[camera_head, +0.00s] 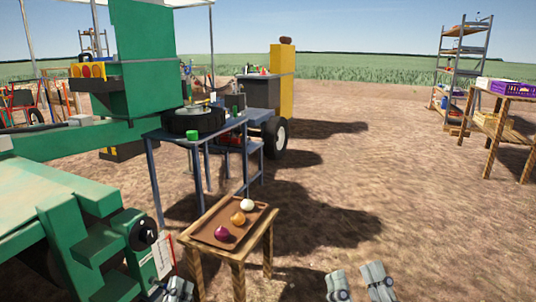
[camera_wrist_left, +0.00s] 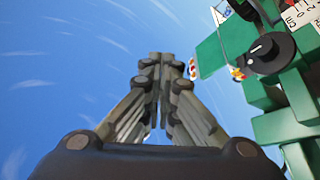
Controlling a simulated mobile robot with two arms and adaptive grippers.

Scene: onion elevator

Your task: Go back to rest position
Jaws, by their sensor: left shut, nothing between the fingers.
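My left gripper (camera_head: 176,289) is at the bottom edge of the head view, between the green machine and the small wooden table. In the left wrist view my left gripper (camera_wrist_left: 160,60) points up against the sky, its fingers together with nothing between them. My right gripper (camera_head: 356,284) is at the bottom edge, right of the table, over bare ground. Its two fingers stand apart with nothing seen between them.
A wooden table (camera_head: 238,251) holds a brown tray (camera_head: 205,231) with a red, a yellow and a white onion. The green machine (camera_head: 60,215) with a black knob (camera_head: 143,235) fills the left. A wooden rack (camera_head: 490,127) stands far right. Ground at centre right is clear.

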